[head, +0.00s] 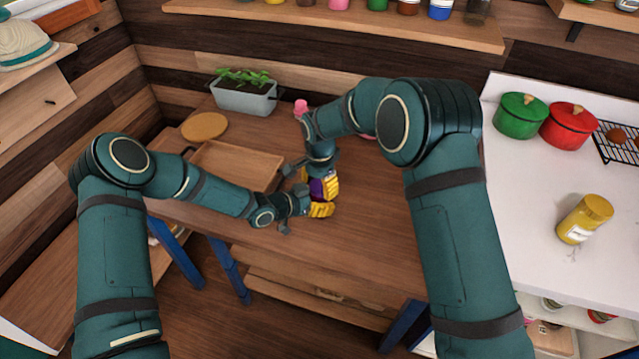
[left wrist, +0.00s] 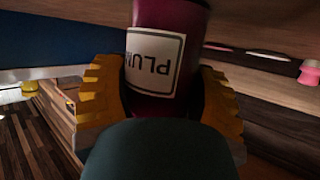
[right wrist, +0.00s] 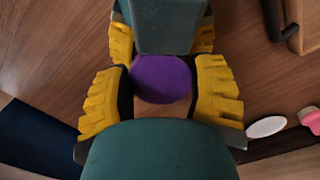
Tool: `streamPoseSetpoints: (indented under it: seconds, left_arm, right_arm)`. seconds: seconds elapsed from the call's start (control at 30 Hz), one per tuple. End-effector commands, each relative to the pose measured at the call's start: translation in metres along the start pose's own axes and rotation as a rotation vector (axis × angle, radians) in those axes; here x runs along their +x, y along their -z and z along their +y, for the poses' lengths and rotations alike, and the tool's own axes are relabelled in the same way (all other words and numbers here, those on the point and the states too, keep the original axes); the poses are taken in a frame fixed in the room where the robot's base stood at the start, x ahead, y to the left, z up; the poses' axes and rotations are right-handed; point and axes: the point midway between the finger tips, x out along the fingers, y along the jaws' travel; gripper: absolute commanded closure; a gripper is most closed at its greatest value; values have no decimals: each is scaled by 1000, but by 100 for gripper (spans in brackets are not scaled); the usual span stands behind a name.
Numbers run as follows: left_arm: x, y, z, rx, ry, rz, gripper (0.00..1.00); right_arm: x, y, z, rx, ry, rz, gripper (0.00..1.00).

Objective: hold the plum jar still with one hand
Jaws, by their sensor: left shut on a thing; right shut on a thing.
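The plum jar has a purple lid and a dark plum body. It shows as a small purple patch in the head view (head: 317,188), mostly hidden by the fingers. My left gripper (head: 313,199) is shut on the jar's body from the side; in the left wrist view the jar (left wrist: 165,60) with its white PLUM label sits between the yellow fingers. My right gripper (head: 321,180) comes from above and is shut at the lid; in the right wrist view the purple lid (right wrist: 161,79) lies between its fingers. Whether the jar touches the table is hidden.
The wooden table (head: 370,220) holds a wooden tray (head: 235,165), a round board (head: 204,126) and a planter (head: 245,98). A pink item (head: 300,107) stands behind my right gripper. On the white counter at right are a green pot (head: 520,115), a red pot (head: 568,126) and a yellow-lidded jar (head: 585,219).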

Motion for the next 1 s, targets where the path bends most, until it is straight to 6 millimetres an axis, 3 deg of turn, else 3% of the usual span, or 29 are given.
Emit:
streamPoseSetpoints:
  seconds: [0.33,0.37,0.43,0.8,1.0]
  left_arm:
    - [0,0,0,0,0,1,82]
    - [0,0,0,0,0,1,100]
    - [0,0,0,0,0,1,100]
    - [0,0,0,0,1,1,100]
    - [0,0,0,0,1,1,100]
  right_arm:
    - [6,0,0,0,-1,0,54]
    - [6,0,0,0,-1,0,54]
    - [6,0,0,19,-1,0,54]
    - [7,0,-2,527,1,1,54]
    - [6,0,-2,571,3,-1,54]
